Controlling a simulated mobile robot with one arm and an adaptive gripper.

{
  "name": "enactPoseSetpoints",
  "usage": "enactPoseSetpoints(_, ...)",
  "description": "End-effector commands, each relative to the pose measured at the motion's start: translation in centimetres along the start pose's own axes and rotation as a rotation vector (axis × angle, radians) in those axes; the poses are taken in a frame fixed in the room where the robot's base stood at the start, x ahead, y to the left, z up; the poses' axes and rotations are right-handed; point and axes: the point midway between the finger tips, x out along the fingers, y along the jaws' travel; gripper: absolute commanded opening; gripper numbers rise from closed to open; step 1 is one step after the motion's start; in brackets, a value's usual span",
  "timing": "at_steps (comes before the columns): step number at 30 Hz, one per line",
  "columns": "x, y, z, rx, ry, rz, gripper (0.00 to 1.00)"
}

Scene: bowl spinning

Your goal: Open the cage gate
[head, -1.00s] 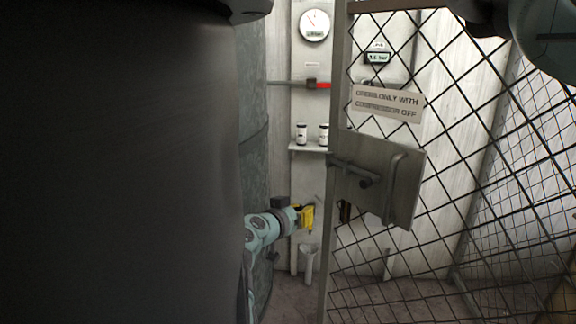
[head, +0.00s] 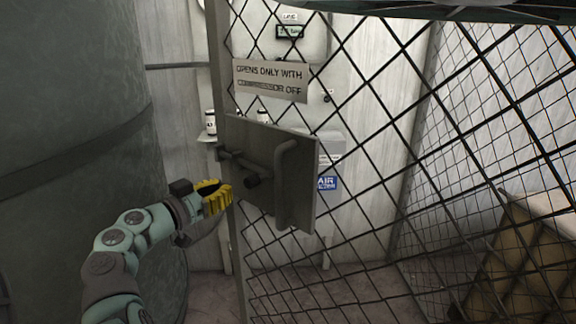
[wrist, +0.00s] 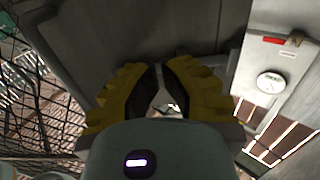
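The cage gate (head: 352,145) is a dark diamond mesh in a metal frame. It carries a grey latch plate (head: 303,185) with a bent vertical handle (head: 283,180) and a horizontal bolt (head: 240,166) that reaches the frame's left post (head: 221,75). My gripper (head: 222,194) has yellow fingers and is just left of this post, below the bolt's end. I cannot tell if it touches the post. In the wrist view my gripper (wrist: 160,66) shows its dark pads slightly apart at the tips, with nothing clearly held between them.
A sign (head: 270,80) on the gate reads "opens only with compressor off". A large grey tank (head: 75,110) stands at the left. A gauge (wrist: 270,82) shows in the wrist view. A brown and cream box (head: 530,250) lies at the lower right.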

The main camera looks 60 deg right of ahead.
Motion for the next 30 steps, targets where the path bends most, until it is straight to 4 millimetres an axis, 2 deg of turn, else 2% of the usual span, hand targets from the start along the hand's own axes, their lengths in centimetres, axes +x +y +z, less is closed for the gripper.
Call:
enactPoseSetpoints(1, 1.2, 0.4, -0.2, -0.001, -0.003, 0.01, 0.0)
enactPoseSetpoints(6, 3.5, 0.3, -0.2, 0.0, -0.002, 0.008, 0.0)
enactPoseSetpoints(15, 6.4, 0.3, -0.1, 0.0, -0.001, 0.008, 0.0)
enactPoseSetpoints(30, 7.2, 0.2, 0.1, 0.001, -0.001, 0.003, 0.0)
